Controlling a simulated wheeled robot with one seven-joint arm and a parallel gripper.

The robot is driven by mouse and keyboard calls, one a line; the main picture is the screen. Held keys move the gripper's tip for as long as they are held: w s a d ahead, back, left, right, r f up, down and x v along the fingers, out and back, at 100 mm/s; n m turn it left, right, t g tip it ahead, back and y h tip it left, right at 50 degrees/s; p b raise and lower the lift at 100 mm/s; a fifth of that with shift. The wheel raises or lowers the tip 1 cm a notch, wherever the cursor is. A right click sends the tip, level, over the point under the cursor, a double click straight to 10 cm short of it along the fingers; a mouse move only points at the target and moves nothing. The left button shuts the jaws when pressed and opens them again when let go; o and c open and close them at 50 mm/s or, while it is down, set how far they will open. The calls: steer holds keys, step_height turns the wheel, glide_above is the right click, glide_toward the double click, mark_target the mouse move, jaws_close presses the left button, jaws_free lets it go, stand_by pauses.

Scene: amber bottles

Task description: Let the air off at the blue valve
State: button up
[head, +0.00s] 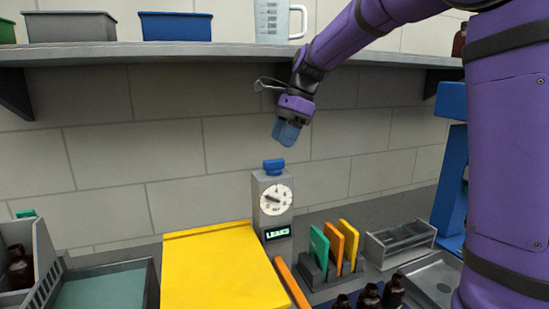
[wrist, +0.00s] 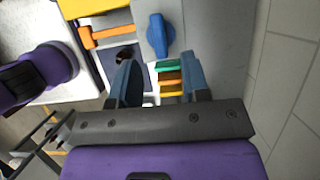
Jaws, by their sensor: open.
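The blue valve (head: 273,166) is a small knob with a bar-shaped handle on top of an upright grey box (head: 258,204) against the wall.
A yellow box (head: 220,270) stands left of the grey box. An orange bar (head: 291,284), a rack with green, orange and yellow plates (head: 335,248), and several amber bottles (head: 368,297) are at the right. A shelf (head: 200,52) runs above, behind my arm.

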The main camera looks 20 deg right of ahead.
mark_target(274, 160)
steer(key=x, duration=0.6)
jaws_close()
